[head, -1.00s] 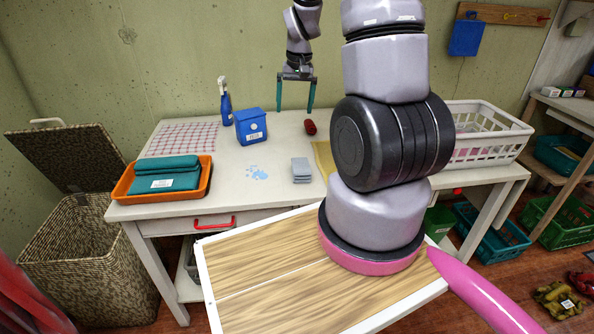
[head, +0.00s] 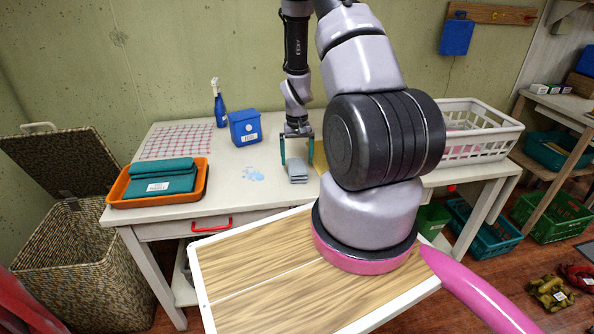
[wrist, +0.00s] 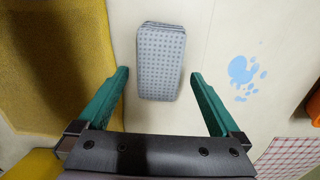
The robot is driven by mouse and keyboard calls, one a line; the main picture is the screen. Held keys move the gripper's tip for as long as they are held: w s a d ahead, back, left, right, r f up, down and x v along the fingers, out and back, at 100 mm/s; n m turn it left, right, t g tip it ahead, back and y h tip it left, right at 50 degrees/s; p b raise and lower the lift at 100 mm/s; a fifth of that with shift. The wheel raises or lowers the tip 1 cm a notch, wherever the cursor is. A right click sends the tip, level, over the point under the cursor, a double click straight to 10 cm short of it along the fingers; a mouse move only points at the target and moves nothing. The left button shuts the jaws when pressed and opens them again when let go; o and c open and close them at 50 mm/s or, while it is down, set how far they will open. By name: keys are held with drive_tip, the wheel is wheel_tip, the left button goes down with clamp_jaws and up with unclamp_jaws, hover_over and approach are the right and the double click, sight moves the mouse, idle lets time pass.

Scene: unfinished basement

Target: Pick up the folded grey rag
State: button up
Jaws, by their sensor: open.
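The folded grey rag (head: 297,171) lies on the white table near its front edge, left of my arm's thick lower links. In the wrist view the rag (wrist: 160,62) is a grey dotted block with stacked folds, flat on the tabletop. My gripper (head: 297,161) is above the rag, with its green fingers pointing down. In the wrist view my gripper (wrist: 160,85) is open and empty, and the rag shows between and beyond the fingertips. I cannot tell the exact height of the fingertips over the table.
A yellow cloth (wrist: 58,60) lies beside the rag. A light blue splotch (head: 253,174) marks the table on its other side. An orange tray (head: 122,192) with teal cloths, a blue box (head: 245,128), a blue spray bottle (head: 220,108) and a white basket (head: 478,150) also stand there.

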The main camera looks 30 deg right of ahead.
sight(297, 165)
wheel_tip(297, 165, down, 4)
drive_tip(key=shift+r, duration=0.1)
drive_tip(key=c, duration=1.3)
drive_tip(key=shift+r, duration=0.1)
wheel_tip(297, 165, up, 10)
drive_tip(key=shift+s+f, duration=0.1)
